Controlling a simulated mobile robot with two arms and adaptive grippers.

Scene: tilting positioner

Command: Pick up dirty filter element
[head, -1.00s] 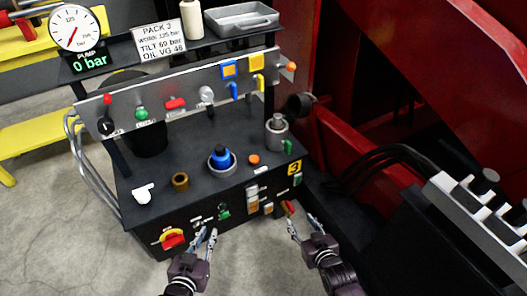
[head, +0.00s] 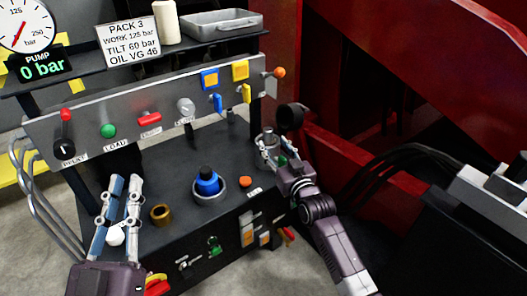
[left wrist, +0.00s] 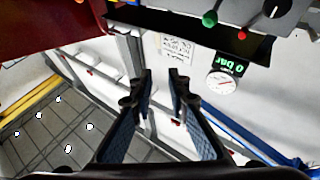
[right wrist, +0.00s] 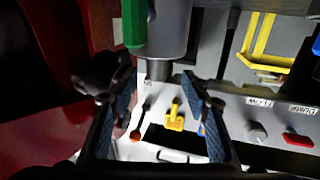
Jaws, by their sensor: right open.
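A grey cylindrical canister (head: 268,137) stands at the back right of the dark bench, and it fills the top of the right wrist view (right wrist: 168,28). A dirty filter element cannot be made out; whether one sits inside the canister is hidden. My right gripper (head: 273,158) is at the canister, open, with its fingers spread on either side of the canister's narrow end in the right wrist view (right wrist: 158,82). Contact cannot be told. My left gripper (head: 126,182) is open and empty above the bench's left side; it also shows in the left wrist view (left wrist: 161,75).
A black round part (head: 290,118) is beside the canister. A blue-capped fitting (head: 207,181), a brass ring (head: 161,215) and an orange button (head: 246,182) are on the bench. The control panel (head: 165,103) spans behind. A white cylinder (head: 165,22) and grey tray (head: 222,22) stand on the shelf.

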